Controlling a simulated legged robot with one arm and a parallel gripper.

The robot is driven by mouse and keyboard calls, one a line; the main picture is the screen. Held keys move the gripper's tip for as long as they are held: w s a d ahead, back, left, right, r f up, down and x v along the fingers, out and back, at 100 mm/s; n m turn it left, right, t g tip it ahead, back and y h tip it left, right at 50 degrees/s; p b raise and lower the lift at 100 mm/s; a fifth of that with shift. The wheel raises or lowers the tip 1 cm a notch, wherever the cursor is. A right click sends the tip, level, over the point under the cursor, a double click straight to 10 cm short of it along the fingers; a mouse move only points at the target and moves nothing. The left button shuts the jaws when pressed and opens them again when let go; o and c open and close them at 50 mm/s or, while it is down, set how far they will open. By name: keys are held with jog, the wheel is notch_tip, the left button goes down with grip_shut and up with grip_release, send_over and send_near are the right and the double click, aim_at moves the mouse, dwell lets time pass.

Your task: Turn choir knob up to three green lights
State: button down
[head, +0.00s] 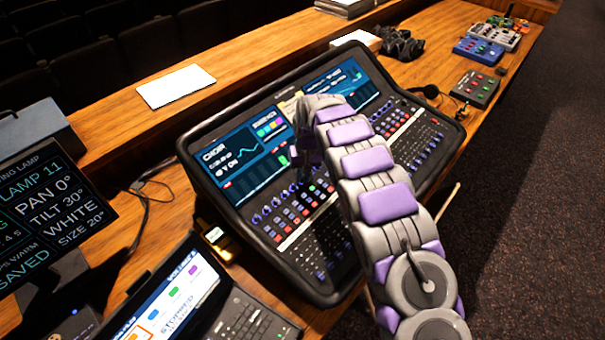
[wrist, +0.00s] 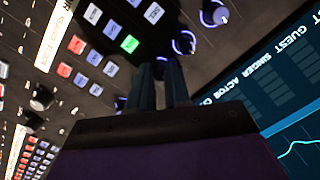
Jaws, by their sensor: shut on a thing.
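The mixing desk (head: 243,213) fills the middle of the head view, tilted, with a blue screen headed CHOIR (head: 228,160) at its left. A row of knobs with violet light rings (head: 266,212) runs below that screen. My gripper (wrist: 172,68) points at the panel in the wrist view, its two dark fingers close together. My arm hides part of the panel in the head view.
Lit buttons, one of them green (wrist: 129,43), lie beside the fingers. Black knobs (wrist: 42,98) are farther left. A laptop (head: 180,300) and a lamp display (head: 45,205) stand at the left. White paper (head: 176,86) lies on the wooden ledge behind.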

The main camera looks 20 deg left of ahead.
jog(key=c, duration=1.4)
grip_release()
jog(key=shift+o, duration=0.2)
notch_tip(320, 180, up, 17)
jog(key=w+d+p, duration=0.1)
jog(key=p, duration=0.1)
jog(key=shift+w, duration=0.1)
